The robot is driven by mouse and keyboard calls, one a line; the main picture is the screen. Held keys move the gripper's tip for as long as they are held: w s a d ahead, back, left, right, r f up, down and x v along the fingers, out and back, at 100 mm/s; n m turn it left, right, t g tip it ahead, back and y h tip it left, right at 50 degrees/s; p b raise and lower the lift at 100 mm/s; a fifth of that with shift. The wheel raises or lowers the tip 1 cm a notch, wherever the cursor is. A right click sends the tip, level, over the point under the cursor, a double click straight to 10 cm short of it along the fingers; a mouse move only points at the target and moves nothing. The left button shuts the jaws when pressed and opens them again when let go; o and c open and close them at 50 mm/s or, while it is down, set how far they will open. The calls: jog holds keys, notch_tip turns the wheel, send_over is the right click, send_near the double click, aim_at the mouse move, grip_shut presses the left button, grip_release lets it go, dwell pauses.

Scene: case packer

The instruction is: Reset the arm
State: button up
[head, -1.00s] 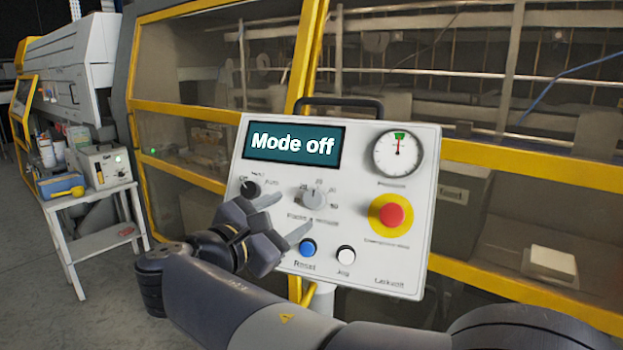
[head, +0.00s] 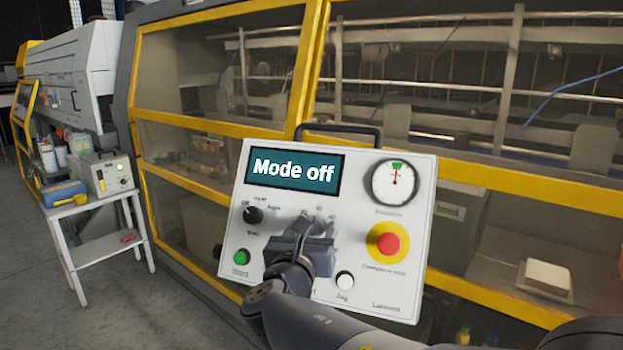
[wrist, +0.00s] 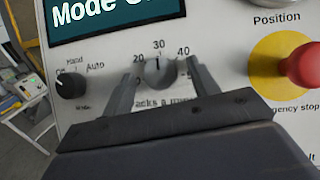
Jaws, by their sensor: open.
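My gripper (wrist: 162,88) is open in front of the control panel (head: 410,290), its two fingers on either side of the grey numbered dial (wrist: 160,72) in the wrist view. I cannot tell whether they touch it. In the head view my gripper (head: 305,232) covers most of that dial and the blue button. The panel's screen (head: 293,172) reads "Mode off". The black mode selector (head: 253,215) is on the left, also in the wrist view (wrist: 70,86). A green button (head: 241,257), a white button (head: 345,281) and a red emergency stop (head: 388,243) show on the panel.
A yellow-framed machine enclosure (head: 215,110) stands behind the panel. A gauge (head: 394,182) sits at the panel's upper right. A small white side table (head: 105,245) with a device and containers stands at left. Grey floor is open at lower left.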

jog(key=shift+d+r+n+y+p, duration=0.15)
jog(key=shift+r+n+y+p, duration=0.15)
jog(key=shift+n+y+p, duration=0.6)
jog(key=s+a+b, duration=0.1)
jog(key=s+b, duration=0.1)
jog(key=s, duration=0.8)
jog(key=shift+s+a+f+n+h+b, duration=0.3)
jog(key=shift+s+a+b, duration=0.05)
jog(key=shift+a, duration=0.05)
jog(key=shift+d+r, duration=0.1)
